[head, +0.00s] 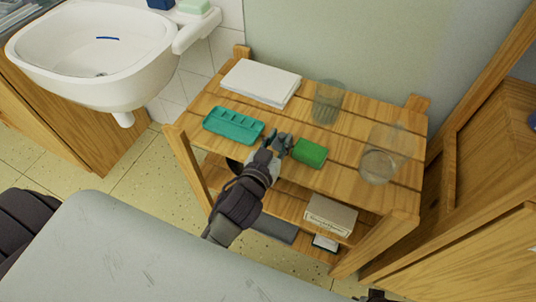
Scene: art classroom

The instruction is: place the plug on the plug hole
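The white sink (62,62) is at the upper left, and its plug hole (101,75) shows small and uncovered at the bottom of the bowl. My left gripper (277,140) is over the near edge of the wooden shelf's top, between a teal tray and a green block. Its fingers look spread apart, with nothing clearly visible between them. I cannot make out the plug; the gripper may hide it. A small dark part at the bottom edge, right of centre, may be my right gripper (375,296), too cut off to read.
On the wooden shelf (350,104) are the teal tray (233,125), green block (310,153), white paper stack (261,82) and two clear glass vessels (328,102) (386,153). A box (331,215) sits lower. A wooden cabinet (478,250) stands right.

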